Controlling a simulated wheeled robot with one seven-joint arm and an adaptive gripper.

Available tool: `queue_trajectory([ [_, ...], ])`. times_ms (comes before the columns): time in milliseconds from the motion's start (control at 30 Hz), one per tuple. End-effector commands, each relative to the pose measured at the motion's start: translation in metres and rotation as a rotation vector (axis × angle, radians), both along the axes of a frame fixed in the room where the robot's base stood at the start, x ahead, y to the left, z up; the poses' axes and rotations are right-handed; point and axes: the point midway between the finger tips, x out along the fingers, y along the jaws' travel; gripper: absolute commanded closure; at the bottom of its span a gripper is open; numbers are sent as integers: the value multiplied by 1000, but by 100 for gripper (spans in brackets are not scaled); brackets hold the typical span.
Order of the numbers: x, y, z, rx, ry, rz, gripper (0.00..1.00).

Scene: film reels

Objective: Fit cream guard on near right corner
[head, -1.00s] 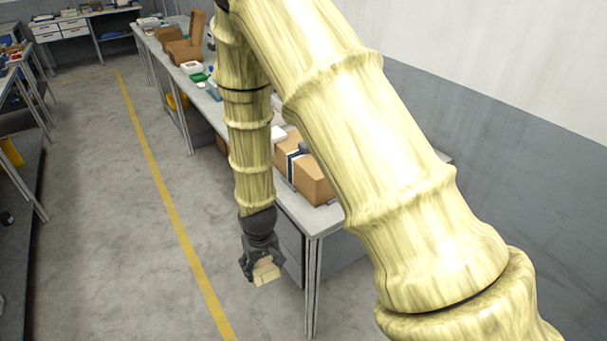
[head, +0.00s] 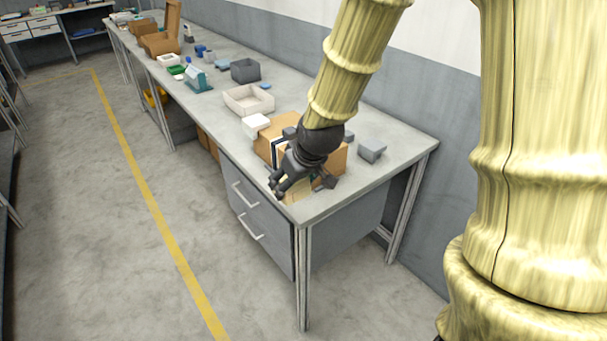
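My gripper (head: 300,184) is over the near corner of the workbench, its fingers pointing down and left. It is shut on the cream guard (head: 294,192), which shows as a small pale patch between the dark fingers. The cardboard box (head: 268,146), with a dark and a white band, stands on the bench just behind the gripper. My gripper and wrist hide the box's near right part. I cannot tell whether the guard touches the box.
A small grey block (head: 371,149) lies to the right of the box. A white carton (head: 256,124) and a pale open tray (head: 248,100) stand behind it. The workbench (head: 400,140) is bare near its right end. Drawers hang below, and the floor at left is clear.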

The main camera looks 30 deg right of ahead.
Motion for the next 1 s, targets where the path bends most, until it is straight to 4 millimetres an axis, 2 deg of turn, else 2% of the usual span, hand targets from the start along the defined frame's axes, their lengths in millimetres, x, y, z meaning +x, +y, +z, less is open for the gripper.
queue_trajectory([
  [233, -20, -18, 26, 16, -89, 19, 61],
  [500, -27, -24, 37, 21, -126, 32, 61],
  [667, -10, -36, 37, 23, -126, 31, 61],
  [1000, 49, -74, 31, 23, -126, 30, 61],
])
